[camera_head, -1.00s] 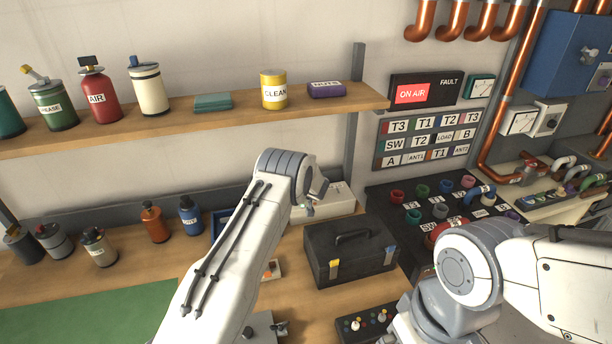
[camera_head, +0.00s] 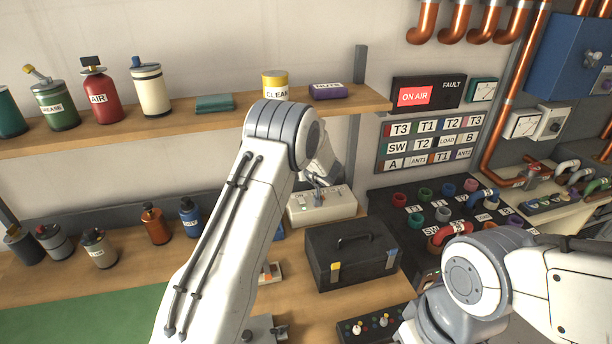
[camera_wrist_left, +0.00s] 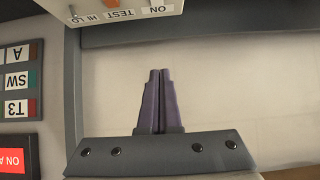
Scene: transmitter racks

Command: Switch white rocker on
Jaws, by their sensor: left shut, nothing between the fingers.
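My left gripper (camera_wrist_left: 159,74) shows in the left wrist view with its two purple fingers shut together and empty. A pale box (camera_wrist_left: 115,14) labelled ON, TEST and HI LO is at the top of that view, upside down. The fingertips are apart from it, with plain wall behind them. In the head view the pale box (camera_head: 325,213) stands at the back of the bench, partly behind my left arm. Small controls show on its top, but I cannot make out a white rocker or its position. My left fingers are not clear there. My right gripper is not in view.
A black toolbox (camera_head: 352,258) stands in front of the pale box. A wooden shelf (camera_head: 215,118) with cans runs above. A labelled board (camera_head: 430,143) and ON AIR sign (camera_head: 414,96) are on the wall.

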